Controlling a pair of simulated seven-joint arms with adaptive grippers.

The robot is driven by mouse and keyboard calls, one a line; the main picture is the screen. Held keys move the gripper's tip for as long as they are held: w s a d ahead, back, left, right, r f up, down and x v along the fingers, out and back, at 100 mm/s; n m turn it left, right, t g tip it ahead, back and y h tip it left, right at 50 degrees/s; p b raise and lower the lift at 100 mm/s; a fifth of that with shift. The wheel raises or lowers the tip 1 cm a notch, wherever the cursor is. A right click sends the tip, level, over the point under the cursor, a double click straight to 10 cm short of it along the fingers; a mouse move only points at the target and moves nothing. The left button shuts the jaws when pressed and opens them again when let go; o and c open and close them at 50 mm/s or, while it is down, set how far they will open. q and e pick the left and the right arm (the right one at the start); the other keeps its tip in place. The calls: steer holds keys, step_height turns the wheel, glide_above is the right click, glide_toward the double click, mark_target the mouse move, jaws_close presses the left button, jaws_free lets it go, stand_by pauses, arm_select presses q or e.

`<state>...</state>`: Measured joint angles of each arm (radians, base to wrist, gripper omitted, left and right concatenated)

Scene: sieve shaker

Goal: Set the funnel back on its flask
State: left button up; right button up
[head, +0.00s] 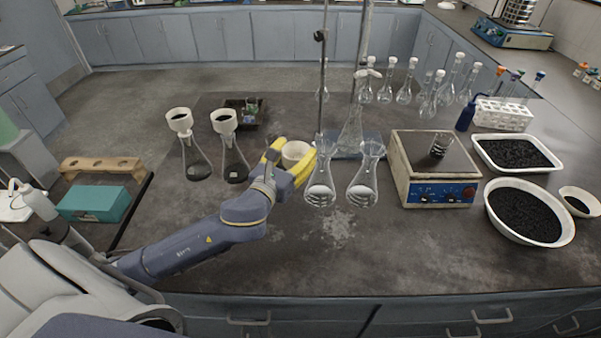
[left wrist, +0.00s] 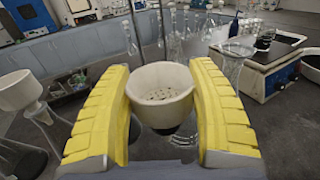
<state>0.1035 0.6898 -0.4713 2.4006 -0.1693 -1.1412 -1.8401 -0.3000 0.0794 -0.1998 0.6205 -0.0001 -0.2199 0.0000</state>
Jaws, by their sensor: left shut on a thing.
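A white funnel (head: 295,153) with a perforated plate inside sits between the yellow fingers of my left gripper (head: 290,163), which is shut on it. The left wrist view shows the funnel (left wrist: 162,95) upright between both fingers (left wrist: 163,110). A dark patch and some clear glass show just below the funnel there; I cannot tell whether this is its flask, or whether the funnel touches it. The gripper hides the funnel's stem. My right gripper is not in view.
Two flasks with white funnels (head: 180,121) (head: 226,121) stand to the left. Two clear flasks (head: 320,186) (head: 365,185) stand close on the gripper's right, near a stand's rod (head: 322,70). The front bench is clear.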

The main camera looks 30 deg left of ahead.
arm_select(q)
steer(key=w+a+r, duration=0.8)
steer(key=w+a, duration=0.2)
steer(key=a, duration=0.4)
steer(key=shift+w+r, duration=0.2)
steer(key=shift+w, duration=0.2)
steer(key=shift+f, duration=1.75)
steer(key=shift+f, duration=2.5)
stand_by(1.5)
steer(key=o, duration=1.3)
